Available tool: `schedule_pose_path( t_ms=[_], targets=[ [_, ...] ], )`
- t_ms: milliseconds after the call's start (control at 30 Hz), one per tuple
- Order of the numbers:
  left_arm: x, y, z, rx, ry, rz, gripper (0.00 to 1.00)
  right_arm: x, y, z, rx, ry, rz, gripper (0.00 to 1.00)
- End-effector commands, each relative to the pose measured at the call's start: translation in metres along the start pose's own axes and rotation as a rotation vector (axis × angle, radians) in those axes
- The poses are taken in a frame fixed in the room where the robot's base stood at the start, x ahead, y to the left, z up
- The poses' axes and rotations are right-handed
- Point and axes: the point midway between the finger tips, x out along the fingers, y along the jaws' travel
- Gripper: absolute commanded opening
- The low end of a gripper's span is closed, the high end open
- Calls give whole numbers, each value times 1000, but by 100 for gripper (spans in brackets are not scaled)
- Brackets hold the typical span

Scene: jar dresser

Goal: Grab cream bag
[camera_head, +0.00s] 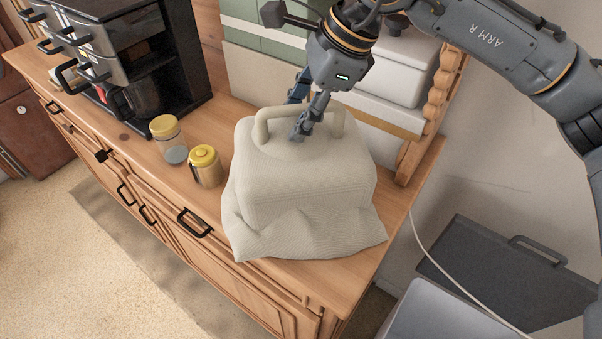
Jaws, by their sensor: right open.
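The cream bag (305,190) sits upright on the right end of the wooden dresser top, its soft lower edge spread over the front. Its arched handle (262,128) stands up on top. My right gripper (298,118) comes down from above with its fingers at the handle, one finger in front of the handle bar and the other behind it. It is open; whether the fingers touch the handle I cannot tell. My left gripper does not show.
Two yellow-lidded jars, one glass (167,138) and one gold (205,167), stand left of the bag. A black coffee machine (180,60) is further left. White boxes (398,70) and a carved wooden post (440,90) are close behind the bag.

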Motion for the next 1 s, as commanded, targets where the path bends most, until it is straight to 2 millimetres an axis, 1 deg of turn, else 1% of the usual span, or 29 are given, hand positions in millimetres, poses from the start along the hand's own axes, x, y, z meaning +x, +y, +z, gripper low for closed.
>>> schedule_pose_path(
  t_ms=[67, 167, 200, 233, 300, 767, 1000],
  targets=[
    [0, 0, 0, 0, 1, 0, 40, 0, 0, 0, 0, 0, 0, 43],
    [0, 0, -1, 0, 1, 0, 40, 0, 0, 0, 0, 0, 0, 25],
    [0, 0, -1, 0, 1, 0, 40, 0, 0, 0, 0, 0, 0, 17],
    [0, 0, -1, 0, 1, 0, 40, 0, 0, 0, 0, 0, 0, 10],
    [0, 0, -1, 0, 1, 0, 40, 0, 0, 0, 0, 0, 0, 0],
    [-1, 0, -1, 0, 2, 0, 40, -1, 0, 0, -1, -1, 0, 0],
    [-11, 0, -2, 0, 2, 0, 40, -6, -1, 2, 0, 0, -1, 0]
  ],
)
